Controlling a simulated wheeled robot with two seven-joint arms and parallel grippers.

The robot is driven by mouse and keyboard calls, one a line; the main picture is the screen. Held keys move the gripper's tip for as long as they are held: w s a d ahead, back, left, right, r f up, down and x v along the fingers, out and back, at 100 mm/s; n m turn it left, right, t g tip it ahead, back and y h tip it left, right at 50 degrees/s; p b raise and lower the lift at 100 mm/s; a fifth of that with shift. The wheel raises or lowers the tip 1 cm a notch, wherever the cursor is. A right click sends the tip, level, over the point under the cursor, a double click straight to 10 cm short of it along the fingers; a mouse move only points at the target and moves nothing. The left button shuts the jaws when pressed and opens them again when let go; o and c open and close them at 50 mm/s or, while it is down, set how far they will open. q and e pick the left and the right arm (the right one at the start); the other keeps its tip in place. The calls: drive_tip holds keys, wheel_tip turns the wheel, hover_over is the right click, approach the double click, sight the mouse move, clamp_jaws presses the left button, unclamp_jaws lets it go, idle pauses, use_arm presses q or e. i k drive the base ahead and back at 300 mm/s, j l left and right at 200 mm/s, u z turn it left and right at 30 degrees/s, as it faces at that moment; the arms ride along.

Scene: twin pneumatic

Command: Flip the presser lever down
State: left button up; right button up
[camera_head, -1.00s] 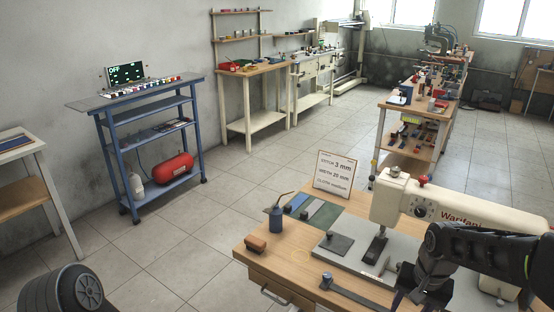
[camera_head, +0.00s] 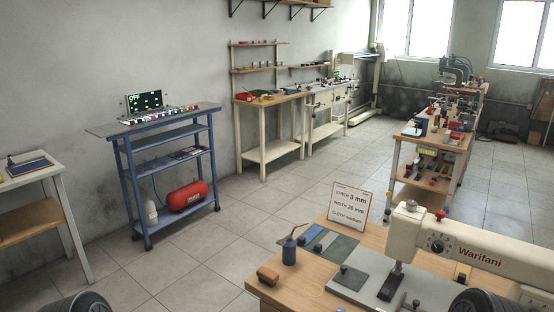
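The cream sewing machine (camera_head: 455,248), marked Warifani, stands on the wooden table at the lower right. The dark presser foot area (camera_head: 391,288) is below the head. I cannot make out the presser lever; it is hidden or too small to tell. Neither gripper is in view. Only dark rounded parts of my arms show at the bottom left and bottom right edges.
A sign card (camera_head: 350,211) reads stitch 3 mm, width 20 mm, cloth medium. Near it are cloth swatches (camera_head: 340,247), a blue oil can (camera_head: 289,250) and a brown block (camera_head: 268,274). A blue cart (camera_head: 166,128) stands left. The tiled floor between is free.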

sight(387, 211)
drive_tip(key=i+j+z, duration=0.25)
drive_tip(key=z, duration=0.15)
drive_tip(key=i+j+z, duration=0.15)
drive_tip(key=j+z, duration=0.3)
drive_tip(key=i+j+z, duration=0.15)
drive_tip(key=j+z, duration=0.25)
drive_tip(key=j+u, duration=0.1)
drive_tip(key=u, duration=0.3)
drive_tip(key=j+u, duration=0.1)
drive_tip(key=u, duration=0.35)
drive_tip(key=j+u, duration=0.15)
drive_tip(key=u, duration=0.25)
drive_tip(key=k, duration=0.05)
